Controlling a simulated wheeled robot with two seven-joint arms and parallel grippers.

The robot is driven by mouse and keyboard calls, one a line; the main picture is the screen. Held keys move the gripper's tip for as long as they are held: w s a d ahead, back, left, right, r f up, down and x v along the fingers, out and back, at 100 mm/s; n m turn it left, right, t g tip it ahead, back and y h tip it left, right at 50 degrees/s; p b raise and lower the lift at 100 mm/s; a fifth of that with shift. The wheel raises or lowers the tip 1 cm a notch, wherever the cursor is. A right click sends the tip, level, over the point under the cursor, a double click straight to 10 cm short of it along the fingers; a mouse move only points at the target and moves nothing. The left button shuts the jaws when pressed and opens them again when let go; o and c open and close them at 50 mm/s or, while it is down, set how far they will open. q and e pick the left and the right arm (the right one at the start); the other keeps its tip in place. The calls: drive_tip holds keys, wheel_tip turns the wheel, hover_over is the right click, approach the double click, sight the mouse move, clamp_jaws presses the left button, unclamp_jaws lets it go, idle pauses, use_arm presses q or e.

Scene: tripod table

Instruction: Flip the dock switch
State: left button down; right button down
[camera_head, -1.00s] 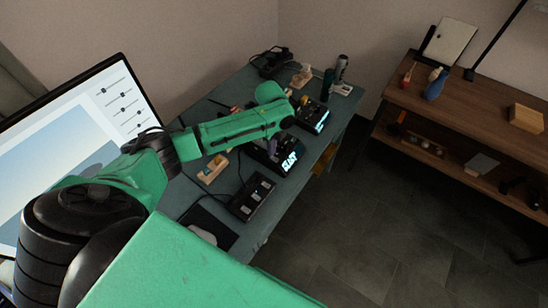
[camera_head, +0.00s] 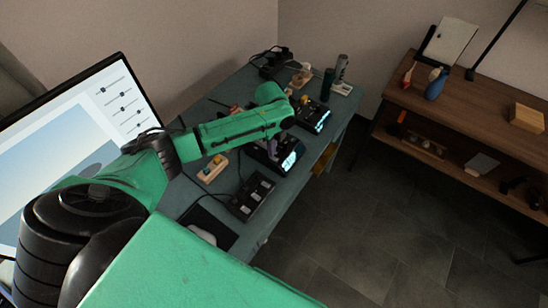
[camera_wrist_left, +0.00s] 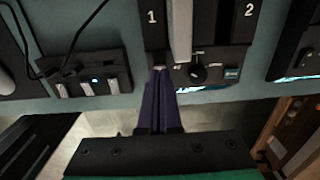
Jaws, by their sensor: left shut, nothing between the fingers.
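The dock (camera_wrist_left: 212,55) is a black unit with bays marked 1 and 2, a round knob and a small lit display on its front. A pale upright bar stands in it between the numbers. My left gripper (camera_wrist_left: 160,73) is shut and empty, its purple fingertips at the dock's front edge below the 1. A small light piece shows right at the tips, perhaps the switch; contact is unclear. In the head view the dock (camera_head: 284,165) is partly covered by my left arm, with the left gripper (camera_head: 273,157) over it. My right gripper is not in view.
A black box with several pale switches and a small blue light (camera_wrist_left: 95,80) lies left of the dock. Another black device (camera_head: 314,115) stands beyond it. A wooden block with small items (camera_head: 212,168) is near the arm. Open floor lies right of the table.

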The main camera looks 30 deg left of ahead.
use_arm(q)
drive_tip(key=shift+f+b, duration=0.35)
drive_tip(key=shift+f, duration=0.3)
wheel_tip(320, 180, up, 7)
drive_tip(key=p, duration=0.8)
idle(0.4)
